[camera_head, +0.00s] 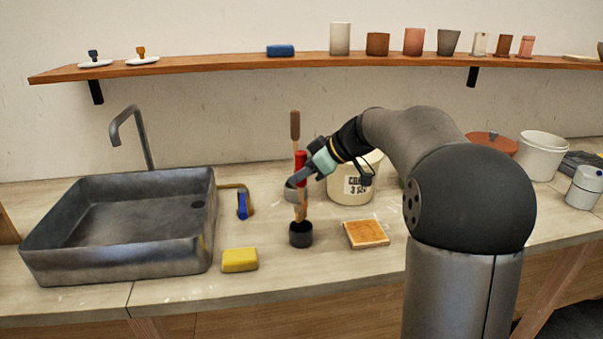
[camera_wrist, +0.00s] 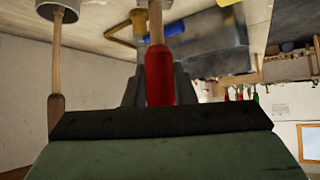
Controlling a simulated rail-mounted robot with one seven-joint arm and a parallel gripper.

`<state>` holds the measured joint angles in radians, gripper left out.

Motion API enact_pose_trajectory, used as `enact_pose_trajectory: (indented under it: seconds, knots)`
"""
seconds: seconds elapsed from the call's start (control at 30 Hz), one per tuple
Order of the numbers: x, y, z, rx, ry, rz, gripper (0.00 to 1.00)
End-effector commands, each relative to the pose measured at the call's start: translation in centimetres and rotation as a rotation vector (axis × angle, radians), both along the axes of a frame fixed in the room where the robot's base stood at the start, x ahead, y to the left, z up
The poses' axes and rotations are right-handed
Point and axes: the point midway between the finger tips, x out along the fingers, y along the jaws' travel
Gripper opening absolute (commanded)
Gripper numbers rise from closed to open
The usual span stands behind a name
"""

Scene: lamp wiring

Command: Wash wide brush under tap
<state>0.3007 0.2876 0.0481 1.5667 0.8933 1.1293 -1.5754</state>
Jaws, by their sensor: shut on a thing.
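My gripper (camera_head: 303,179) is shut on the red handle (camera_head: 301,160) of an upright tool, which also shows between the fingers in the wrist view (camera_wrist: 158,72). Its pale wooden lower part (camera_head: 300,208) runs down to a small black cup (camera_head: 300,235). Its bottom end is hidden, so I cannot tell whether it is a wide brush. A second tool with a brown handle (camera_head: 295,125) stands behind it in a grey pot (camera_head: 291,192). The dark tap (camera_head: 131,128) rises behind the grey sink (camera_head: 125,262). A blue-ended brass lever (camera_head: 242,206) is right of the sink.
A yellow sponge (camera_head: 239,260) lies in front of the lever. A wooden tile (camera_head: 367,234) lies right of the black cup. A cream bucket (camera_head: 345,185) stands behind my gripper. A shelf (camera_head: 220,64) with cups spans the wall. The sink's basin looks empty.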

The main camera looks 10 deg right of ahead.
Motion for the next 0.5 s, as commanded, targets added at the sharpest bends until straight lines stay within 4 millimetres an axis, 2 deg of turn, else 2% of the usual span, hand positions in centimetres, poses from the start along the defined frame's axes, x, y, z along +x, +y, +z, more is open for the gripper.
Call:
enact_pose_trajectory:
  seconds: [0.5]
  knots:
    - [0.0,0.0,-1.8,0.000,0.000,0.000,0.01]
